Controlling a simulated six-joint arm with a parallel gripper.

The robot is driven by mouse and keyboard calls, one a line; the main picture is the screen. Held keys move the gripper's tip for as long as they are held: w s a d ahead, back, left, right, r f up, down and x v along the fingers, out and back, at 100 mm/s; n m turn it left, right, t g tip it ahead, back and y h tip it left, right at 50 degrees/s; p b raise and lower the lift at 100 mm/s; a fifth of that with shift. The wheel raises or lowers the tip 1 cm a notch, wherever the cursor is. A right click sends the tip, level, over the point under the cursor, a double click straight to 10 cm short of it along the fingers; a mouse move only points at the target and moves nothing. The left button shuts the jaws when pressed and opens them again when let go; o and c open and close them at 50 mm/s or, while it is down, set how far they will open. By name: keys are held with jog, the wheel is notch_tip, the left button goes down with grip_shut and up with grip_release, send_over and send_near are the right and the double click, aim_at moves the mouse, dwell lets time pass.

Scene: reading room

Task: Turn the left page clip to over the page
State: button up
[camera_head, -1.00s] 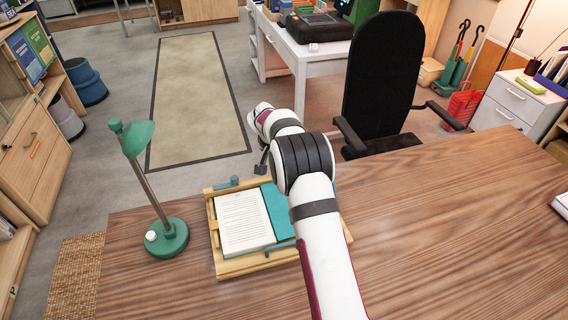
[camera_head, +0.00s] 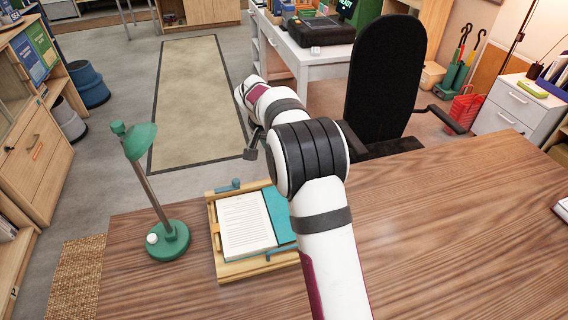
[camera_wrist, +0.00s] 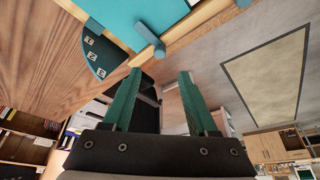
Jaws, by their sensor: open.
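A wooden book stand (camera_head: 236,271) lies on the desk with an open book: a white printed page (camera_head: 246,225) on the left, a teal side (camera_head: 280,215) on the right. A blue-teal clip (camera_head: 229,186) sits at the stand's back left edge, beside the page's top. Another teal bar (camera_head: 283,248) is at the front edge. My gripper (camera_wrist: 160,72) is open and empty in the wrist view, its two green fingers apart. A teal clip (camera_wrist: 150,38) on the stand's edge is just beyond the fingertips there. In the head view, my arm hides the stand's back right part.
A green lamp (camera_head: 168,241) stands left of the stand. A black chair (camera_head: 384,75) is behind the desk. A dark numbered piece (camera_wrist: 100,55) is beside the stand in the wrist view.

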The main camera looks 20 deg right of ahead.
jog(key=v, duration=0.6)
jog(key=shift+r, duration=0.25)
jog(key=shift+s, duration=0.15)
jog(key=s+a+r+n+g+y, duration=0.1)
jog(key=s+r, duration=0.1)
jog(key=s, duration=0.6)
jog(key=s+a+r+y, duration=0.1)
jog(key=s+r, duration=0.1)
jog(key=s, duration=0.6)
jog(key=s+a+f+n+g+y, duration=0.1)
jog(key=s+a+f, duration=0.1)
jog(key=s, duration=1)
jog(key=s+a+f+n+g+y, duration=0.1)
jog(key=s+a+f+y, duration=0.1)
jog(key=s, duration=1)
jog(key=shift+s+a+f+n, duration=0.35)
jog(key=shift+a+f, duration=0.35)
jog(key=shift+a, duration=0.25)
